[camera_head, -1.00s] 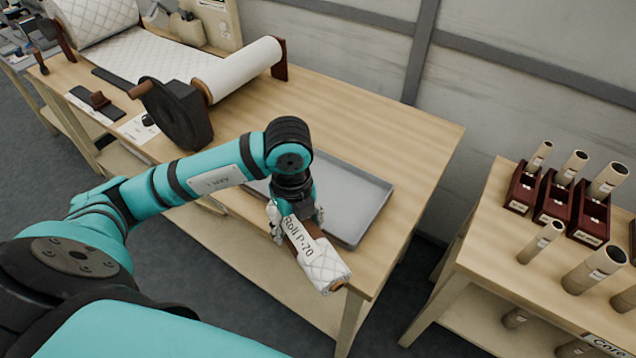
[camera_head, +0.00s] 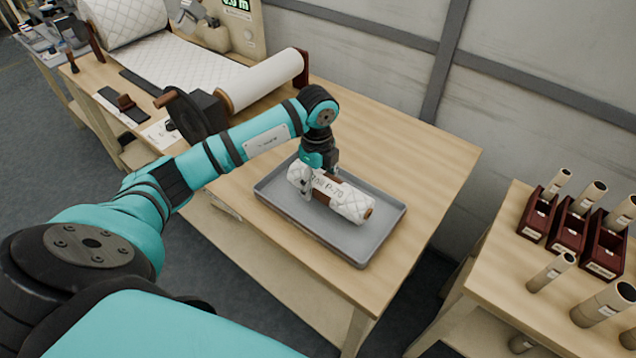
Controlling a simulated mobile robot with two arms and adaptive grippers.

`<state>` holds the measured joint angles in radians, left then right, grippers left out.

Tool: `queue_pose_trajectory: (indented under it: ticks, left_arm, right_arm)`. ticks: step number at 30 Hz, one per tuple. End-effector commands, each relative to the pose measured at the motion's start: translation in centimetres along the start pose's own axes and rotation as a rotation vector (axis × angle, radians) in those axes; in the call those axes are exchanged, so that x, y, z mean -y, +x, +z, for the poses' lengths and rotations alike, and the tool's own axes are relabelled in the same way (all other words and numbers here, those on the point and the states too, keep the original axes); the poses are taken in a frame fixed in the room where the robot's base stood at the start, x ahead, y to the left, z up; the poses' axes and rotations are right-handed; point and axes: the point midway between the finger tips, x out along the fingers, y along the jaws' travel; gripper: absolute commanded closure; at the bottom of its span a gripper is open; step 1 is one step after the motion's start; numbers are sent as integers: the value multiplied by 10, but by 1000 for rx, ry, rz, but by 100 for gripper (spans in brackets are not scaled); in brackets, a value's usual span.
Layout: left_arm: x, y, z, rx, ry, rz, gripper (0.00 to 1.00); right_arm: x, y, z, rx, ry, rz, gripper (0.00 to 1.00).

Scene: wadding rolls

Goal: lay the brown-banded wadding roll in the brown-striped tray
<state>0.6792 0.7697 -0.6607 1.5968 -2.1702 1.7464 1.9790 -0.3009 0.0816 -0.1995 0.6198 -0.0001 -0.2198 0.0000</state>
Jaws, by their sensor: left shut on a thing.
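The wadding roll (camera_head: 349,202) is white and quilted, with a brown band partly showing near my gripper, a label ending in "P-70" and a brown core end. My left gripper (camera_head: 312,186) is shut on it near its left end, from above. The roll lies lengthwise within the outline of a shallow grey tray (camera_head: 376,238) on the wooden table. I cannot tell whether it touches the tray floor. No brown stripe shows on the visible part of the tray. My right gripper is not in view.
A winding machine with a crank (camera_head: 197,112) and a long white roll (camera_head: 265,80) stands at the table's back left. The table (camera_head: 420,165) is clear right of the tray. A side table at right holds dark red boxes (camera_head: 568,232) and several cardboard cores (camera_head: 551,271).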

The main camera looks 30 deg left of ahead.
Motion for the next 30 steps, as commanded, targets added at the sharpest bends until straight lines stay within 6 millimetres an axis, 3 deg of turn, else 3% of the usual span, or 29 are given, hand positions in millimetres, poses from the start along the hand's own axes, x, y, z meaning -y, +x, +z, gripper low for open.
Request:
queue_pose_trajectory:
  ticks: [6,13,24,25,30]
  left_arm:
    - [13,1,9,-1,0,1,69]
    - [11,34,8,0,1,3,69]
    - [11,40,8,0,2,1,69]
    - [11,40,8,0,2,1,36]
    - [11,39,8,0,2,1,14]
  right_arm:
    - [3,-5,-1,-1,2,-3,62]
    - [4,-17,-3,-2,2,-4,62]
    - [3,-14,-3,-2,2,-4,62]
    - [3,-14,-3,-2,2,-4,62]
    - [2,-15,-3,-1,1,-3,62]
